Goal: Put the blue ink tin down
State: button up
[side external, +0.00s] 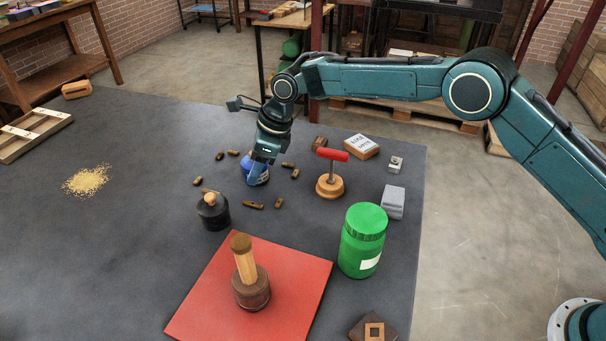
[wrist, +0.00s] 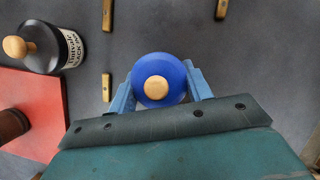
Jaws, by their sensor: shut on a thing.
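The blue ink tin (side external: 258,174) is a round tin with a pale wooden knob on top, upright on or just above the dark table (side external: 130,250); I cannot tell whether its base touches. In the wrist view the tin (wrist: 145,93) shows from above. My gripper (side external: 256,166) points down over it and is shut on it, with a blue finger on each side in the wrist view (wrist: 160,88). Parts of the tin are hidden by the fingers in the side view.
Several small brown wooden pieces (side external: 253,205) lie around the tin. A black bottle (side external: 213,213) with a wooden knob stands front left. A red-handled tool (side external: 331,186) stands right. A green jar (side external: 362,245) and a red board (side external: 200,310) bearing a wooden-handled press (side external: 251,290) are nearer the camera.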

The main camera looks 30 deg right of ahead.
jog(key=o, duration=1.1)
jog(key=shift+o, duration=0.2)
jog(key=v, duration=1.2)
jog(key=shift+d+r, duration=0.1)
jog(key=shift+r, duration=0.1)
